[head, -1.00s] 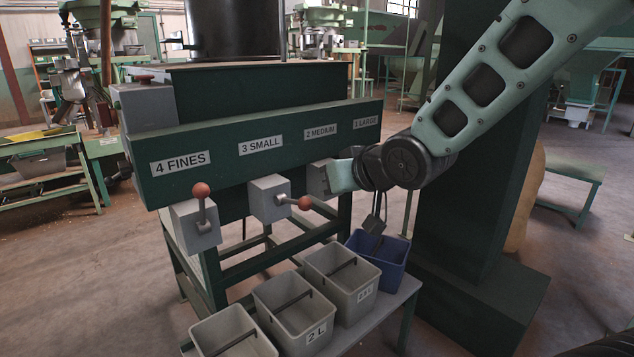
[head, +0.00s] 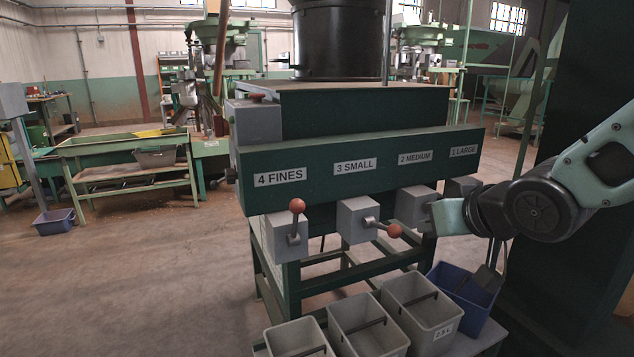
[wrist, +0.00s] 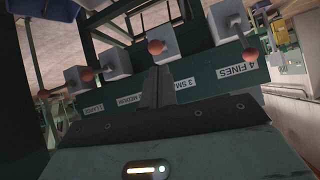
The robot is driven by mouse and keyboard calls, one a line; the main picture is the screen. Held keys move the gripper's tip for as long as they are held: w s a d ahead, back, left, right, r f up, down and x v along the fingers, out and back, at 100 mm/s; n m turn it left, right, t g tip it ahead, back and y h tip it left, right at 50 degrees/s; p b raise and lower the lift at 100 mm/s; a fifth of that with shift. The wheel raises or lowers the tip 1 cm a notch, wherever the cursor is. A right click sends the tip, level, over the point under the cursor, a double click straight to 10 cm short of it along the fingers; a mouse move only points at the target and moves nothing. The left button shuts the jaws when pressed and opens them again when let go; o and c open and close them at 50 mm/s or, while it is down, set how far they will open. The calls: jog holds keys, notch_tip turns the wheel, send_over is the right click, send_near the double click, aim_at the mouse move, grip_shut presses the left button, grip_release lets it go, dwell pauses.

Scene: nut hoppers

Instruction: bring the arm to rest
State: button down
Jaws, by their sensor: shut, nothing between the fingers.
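My arm reaches in from the right in the head view, its dark wrist joint (head: 535,210) in front of the hopper's right end. My mint hand (head: 449,217) overlaps the valve box under the 2 MEDIUM label; its fingers cannot be made out there. In the wrist view my gripper (wrist: 156,73) is shut and empty, fingers together, in front of the green label panel (wrist: 200,85). I cannot tell whether it touches anything. In the head view the lever under 4 FINES has its orange knob (head: 297,205) up. The lever under 3 SMALL points right, knob (head: 395,230).
Several grey bins (head: 375,325) and a blue bin (head: 463,292) stand in a row below the valves. A dark green column (head: 590,90) stands at the right, close to my arm. The floor (head: 130,280) left of the hopper stand is clear.

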jog(key=s+a+f+n+g+h, duration=0.1)
jog(key=s+a+f+n+g, duration=0.15)
jog(key=s, duration=0.55)
jog(key=s+a+f+n+g, duration=0.2)
jog(key=s+a+f+g, duration=0.15)
jog(key=s, duration=0.45)
jog(key=s+a+f+n+g+h, duration=0.1)
jog(key=s+a+f+n+g, duration=0.2)
jog(key=s, duration=0.4)
notch_tip(320, 180, up, 14)
jog(key=m+g+p, duration=0.1)
jog(key=p, duration=1.2)
jog(key=shift+s, duration=0.3)
jog(key=shift+a+m, duration=0.15)
jog(key=shift+m, duration=0.1)
